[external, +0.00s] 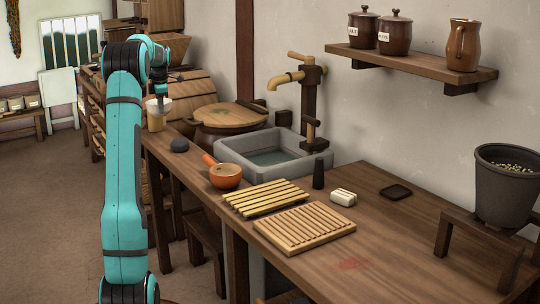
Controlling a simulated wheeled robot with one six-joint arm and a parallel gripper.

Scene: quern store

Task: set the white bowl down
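The white bowl (153,105) is small in the external view, at the far left end of the wooden counter. My gripper (160,98) points down at the bowl, and its fingers appear closed on the bowl's rim. The fingertips are small and partly lost against the bowl. A tan cup-like vessel (155,123) shows directly below the bowl. I cannot tell whether the bowl touches it or is only in front of or above it.
A dark round stone (180,145) and an orange handled pot (225,177) stand along the counter's front edge. A stone sink (232,155) and a lidded vat (230,117) are behind. Slatted racks (304,229) lie nearer. Bare counter (375,220) lies to the right.

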